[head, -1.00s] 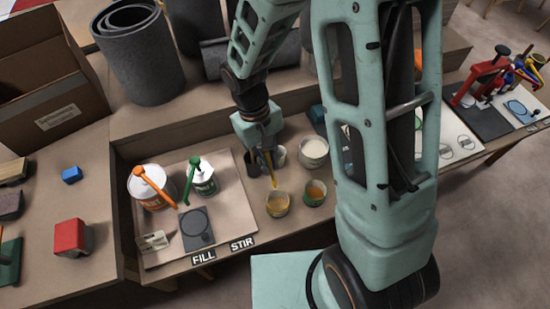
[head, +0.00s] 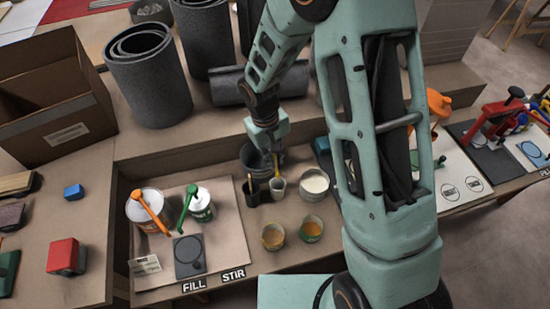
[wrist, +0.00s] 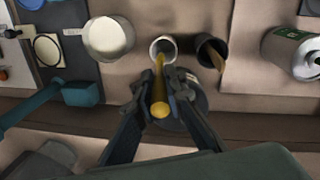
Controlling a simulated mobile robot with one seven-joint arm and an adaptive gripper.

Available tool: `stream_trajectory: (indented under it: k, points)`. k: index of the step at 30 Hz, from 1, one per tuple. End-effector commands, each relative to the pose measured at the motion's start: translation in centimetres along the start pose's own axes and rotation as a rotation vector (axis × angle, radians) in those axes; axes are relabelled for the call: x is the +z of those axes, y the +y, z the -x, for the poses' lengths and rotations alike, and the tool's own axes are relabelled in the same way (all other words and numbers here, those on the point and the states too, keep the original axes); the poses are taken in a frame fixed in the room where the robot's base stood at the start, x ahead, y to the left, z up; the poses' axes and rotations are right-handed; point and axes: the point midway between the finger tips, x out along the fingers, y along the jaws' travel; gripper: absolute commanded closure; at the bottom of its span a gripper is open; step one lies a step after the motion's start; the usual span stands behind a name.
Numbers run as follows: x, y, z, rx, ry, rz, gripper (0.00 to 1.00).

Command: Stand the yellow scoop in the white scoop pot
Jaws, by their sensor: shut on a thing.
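My gripper (head: 276,156) is shut on the yellow scoop (wrist: 160,106), near its upper end. The scoop points down from the fingers. The white scoop pot (head: 278,188) stands upright on the bench, right below the gripper in the head view. In the wrist view, the scoop's lower end overlaps the near rim of the white pot (wrist: 163,41). I cannot tell for sure how far it reaches inside the pot.
A black pot (head: 252,191) with a stick stands just left of the white pot. A tub of white material (head: 314,181) stands to its right. Two cups, one with yellow contents (head: 273,237) and one orange-green (head: 311,229), stand in front. A grey bucket (head: 252,154) is behind.

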Motion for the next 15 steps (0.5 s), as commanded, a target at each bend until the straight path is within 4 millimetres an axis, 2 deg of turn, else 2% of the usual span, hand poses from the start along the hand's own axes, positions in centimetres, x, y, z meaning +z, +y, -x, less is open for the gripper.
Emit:
stream_trajectory:
  k: [15]
  points:
    - [-0.1,-0.5,-4.4,0.000,-0.001,0.000,1.00]
